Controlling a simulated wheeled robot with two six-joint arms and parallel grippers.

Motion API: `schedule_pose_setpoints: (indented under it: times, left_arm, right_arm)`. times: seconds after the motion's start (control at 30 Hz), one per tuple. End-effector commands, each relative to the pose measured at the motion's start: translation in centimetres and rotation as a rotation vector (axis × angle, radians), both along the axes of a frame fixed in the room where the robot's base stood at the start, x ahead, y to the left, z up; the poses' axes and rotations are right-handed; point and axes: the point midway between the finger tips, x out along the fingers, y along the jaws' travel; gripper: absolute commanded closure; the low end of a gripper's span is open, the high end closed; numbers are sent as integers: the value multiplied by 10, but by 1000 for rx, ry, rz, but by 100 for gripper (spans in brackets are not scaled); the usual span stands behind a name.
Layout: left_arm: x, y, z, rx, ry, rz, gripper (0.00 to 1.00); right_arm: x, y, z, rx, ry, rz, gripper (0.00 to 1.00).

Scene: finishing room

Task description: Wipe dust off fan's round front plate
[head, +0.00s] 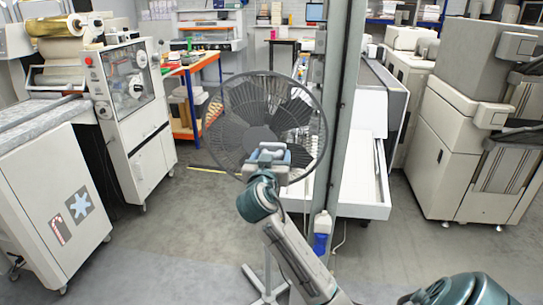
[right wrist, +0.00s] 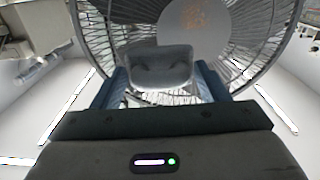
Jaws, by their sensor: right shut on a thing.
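The fan (head: 238,98) stands upright on a thin stand, its round wire grille in front of my right arm. Its round front plate (right wrist: 200,32) shows at the top of the right wrist view, dark grey with a speckled orange-brown dust patch (right wrist: 195,14). My right gripper (head: 268,158) is shut on a light grey pad (right wrist: 160,68), its blue fingers on both sides. The pad is in front of the fan, below the dust patch in the wrist view; I cannot tell whether it touches the grille. In the head view the gripper hides part of the fan's middle. My left gripper is not in view.
A grey post (head: 337,110) stands just right of the fan, with a blue bottle (head: 322,232) by its foot. A white machine (head: 365,185) is behind it. A machine on casters (head: 140,120) and an orange-edged table (head: 190,85) stand left. Floor is open at front left.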

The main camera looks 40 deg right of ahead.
Motion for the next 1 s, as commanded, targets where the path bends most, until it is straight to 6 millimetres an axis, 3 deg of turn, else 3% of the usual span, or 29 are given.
schedule_pose_setpoints:
  times: [0.5,1.0]
  left_arm:
    - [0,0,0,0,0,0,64]
    - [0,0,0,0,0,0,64]
  right_arm:
    - [-18,22,0,3,-2,2,51]
    - [-19,23,0,1,-1,0,51]
